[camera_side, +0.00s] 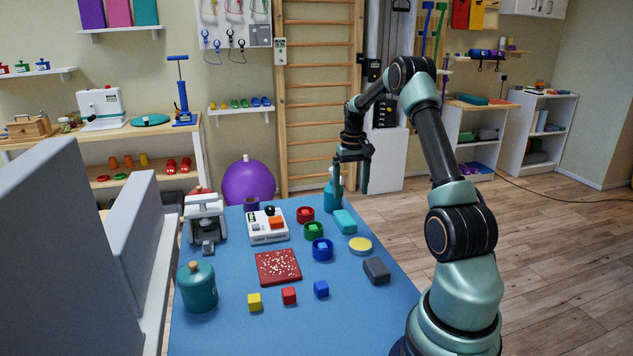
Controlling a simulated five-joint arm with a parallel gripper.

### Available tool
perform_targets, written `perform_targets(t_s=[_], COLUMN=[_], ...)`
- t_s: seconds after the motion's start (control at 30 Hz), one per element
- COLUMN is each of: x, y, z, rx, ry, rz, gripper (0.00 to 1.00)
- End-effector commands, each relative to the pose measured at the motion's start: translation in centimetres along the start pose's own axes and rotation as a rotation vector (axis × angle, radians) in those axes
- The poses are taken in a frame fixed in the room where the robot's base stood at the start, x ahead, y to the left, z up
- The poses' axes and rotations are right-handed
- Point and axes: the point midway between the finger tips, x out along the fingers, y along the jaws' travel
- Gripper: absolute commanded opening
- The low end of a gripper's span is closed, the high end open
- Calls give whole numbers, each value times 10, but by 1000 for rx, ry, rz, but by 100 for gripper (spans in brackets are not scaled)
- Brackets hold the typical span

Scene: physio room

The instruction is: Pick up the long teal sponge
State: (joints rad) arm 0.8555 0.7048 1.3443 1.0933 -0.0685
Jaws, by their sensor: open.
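The long teal sponge (345,221) lies on the blue table top (215,335) near its far right edge. It is a small light-teal block, lying at a slant. My gripper (351,188) points down above the sponge, with clear height between the fingertips and the sponge.
A yellow disc (360,244) and a dark grey block (376,271) lie nearer the front.

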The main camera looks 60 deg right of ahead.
Motion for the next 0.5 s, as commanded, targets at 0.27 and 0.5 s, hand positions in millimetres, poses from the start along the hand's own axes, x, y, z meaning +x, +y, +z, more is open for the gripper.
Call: perform_targets(t_s=[0.27, 0.5], x=[44, 60], y=[-1, -3], z=[0, 0], rx=[-1, -2], ry=[-2, -2], rz=[0, 0], gripper=[91, 91])
